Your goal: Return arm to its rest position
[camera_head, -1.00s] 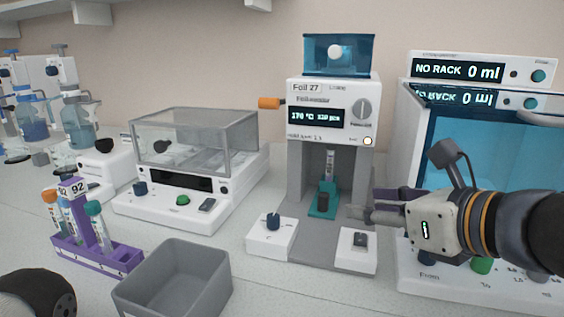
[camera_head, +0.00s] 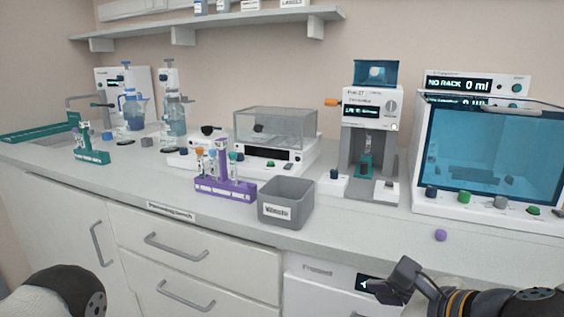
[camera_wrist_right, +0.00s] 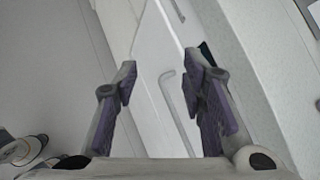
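My right gripper (camera_head: 388,290) is low at the lower right of the head view, in front of the bench's front edge and apart from everything on it. In the right wrist view its two purple-padded fingers (camera_wrist_right: 160,85) stand well apart with nothing between them. Behind them I see a cabinet front with a handle (camera_wrist_right: 172,98). Part of my left arm (camera_head: 65,293) shows at the lower left of the head view; its gripper is outside the frame.
The bench (camera_head: 350,222) carries a purple tube rack (camera_head: 225,188), a grey waste bin (camera_head: 286,212), the foil device (camera_head: 372,110), and a glass-fronted cabinet (camera_head: 490,150). A purple cap (camera_head: 440,236) lies near the front edge. Drawer handles (camera_head: 175,247) stick out below.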

